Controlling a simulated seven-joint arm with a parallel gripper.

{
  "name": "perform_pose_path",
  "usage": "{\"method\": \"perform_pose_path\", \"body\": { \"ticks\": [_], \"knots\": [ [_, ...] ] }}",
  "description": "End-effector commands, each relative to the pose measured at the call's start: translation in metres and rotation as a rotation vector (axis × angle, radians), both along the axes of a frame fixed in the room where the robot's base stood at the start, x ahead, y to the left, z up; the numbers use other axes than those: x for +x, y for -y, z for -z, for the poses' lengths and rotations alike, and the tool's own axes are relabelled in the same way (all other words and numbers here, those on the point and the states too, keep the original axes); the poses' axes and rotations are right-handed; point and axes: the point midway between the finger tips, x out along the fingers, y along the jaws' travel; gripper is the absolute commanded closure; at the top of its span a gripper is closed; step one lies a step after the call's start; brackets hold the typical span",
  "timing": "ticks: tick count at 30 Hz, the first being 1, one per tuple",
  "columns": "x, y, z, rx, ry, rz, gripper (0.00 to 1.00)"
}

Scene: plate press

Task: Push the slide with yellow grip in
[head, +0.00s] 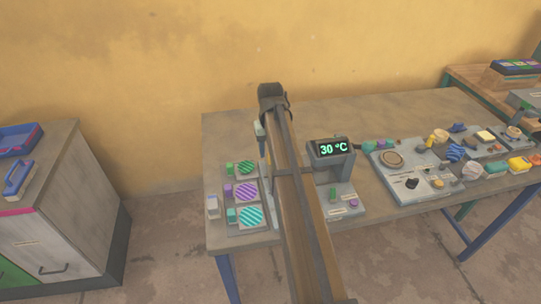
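I cannot pick out the slide with the yellow grip for certain. My arm (300,215) rises through the middle of the head view and covers part of the bench. A small pale upright part shows just left of it, too small to identify. My gripper does not show; it is out of sight or hidden behind the arm.
A display unit (333,148) reading 30 °C stands right of my arm. Left of the arm lie striped green and purple discs (247,191) on panels. A control panel (412,182) and small items crowd the right. A grey cabinet (60,215) stands apart at left.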

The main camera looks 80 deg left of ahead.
Motion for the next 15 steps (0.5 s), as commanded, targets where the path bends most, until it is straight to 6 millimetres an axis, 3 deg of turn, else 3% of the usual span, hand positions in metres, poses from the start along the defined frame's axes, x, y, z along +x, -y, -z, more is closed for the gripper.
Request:
{"method": "perform_pose_path", "body": {
  "ticks": [6, 15],
  "knots": [
    [0.0, 0.0, 0.024, 0.0, 0.0, 0.0, 0.51],
    [0.0, 0.0, 0.031, 0.0, 0.0, 0.0, 0.51]
  ]
}}
